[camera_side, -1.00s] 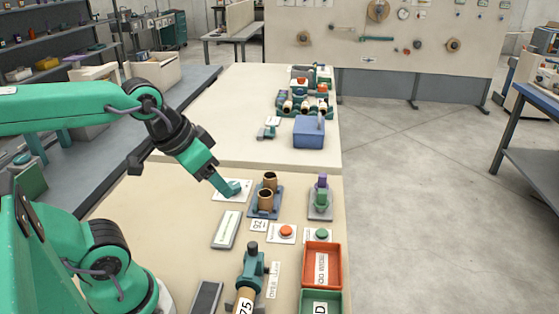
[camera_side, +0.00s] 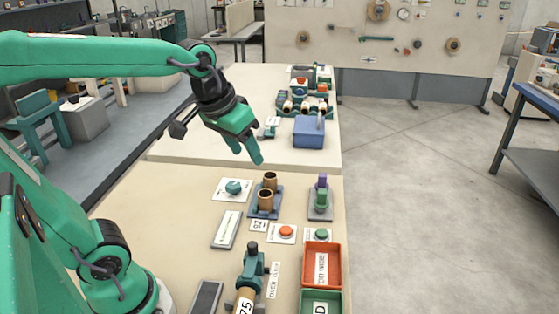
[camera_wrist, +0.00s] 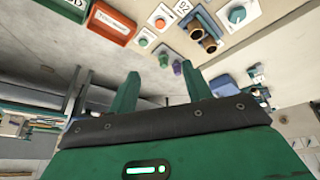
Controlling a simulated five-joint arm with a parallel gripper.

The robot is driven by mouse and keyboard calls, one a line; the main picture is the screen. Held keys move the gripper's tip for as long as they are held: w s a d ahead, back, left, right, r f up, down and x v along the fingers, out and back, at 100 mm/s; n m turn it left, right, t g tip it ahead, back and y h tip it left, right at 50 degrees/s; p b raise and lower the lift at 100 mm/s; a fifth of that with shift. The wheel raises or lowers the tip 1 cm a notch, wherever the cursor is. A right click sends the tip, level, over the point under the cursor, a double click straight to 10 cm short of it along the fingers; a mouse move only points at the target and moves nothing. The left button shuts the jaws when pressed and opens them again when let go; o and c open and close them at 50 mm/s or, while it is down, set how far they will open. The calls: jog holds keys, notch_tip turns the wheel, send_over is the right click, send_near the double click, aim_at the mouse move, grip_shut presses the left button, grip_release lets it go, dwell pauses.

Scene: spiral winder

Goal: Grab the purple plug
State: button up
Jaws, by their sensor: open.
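The purple plug (camera_side: 322,181) stands upright on a small grey base plate (camera_side: 320,214) at the right edge of the bench, just behind a green plug (camera_side: 321,199). In the wrist view the purple plug (camera_wrist: 177,67) shows between my two fingers, farther off, next to the green plug (camera_wrist: 163,60). My gripper (camera_side: 246,158) is open and empty. It hangs above the bench, to the left of the purple plug and higher than it, touching nothing. In the wrist view its fingers (camera_wrist: 160,88) are spread apart.
Orange (camera_side: 286,231) and green buttons, a red tray (camera_side: 322,264) and a green tray lie nearer. A blue box (camera_side: 309,132) stands behind.

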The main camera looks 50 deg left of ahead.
jog(key=w+a+n+g, duration=0.1)
jog(key=w+n, duration=0.1)
jog(key=w, duration=0.7)
jog(key=n+g, duration=0.4)
jog(key=n, duration=0.1)
send_over(323, 174)
jog(key=f, duration=1.7)
jog(key=shift+s+d+f, duration=0.1)
jog(key=shift+s+f, duration=0.1)
jog(key=shift+f, duration=0.05)
jog(key=shift+w+f, duration=0.15)
jog(key=shift+f, duration=0.15)
jog(key=shift+f, duration=0.1)
jog(key=shift+f, duration=1.2)
jog(key=shift+f, duration=0.1)
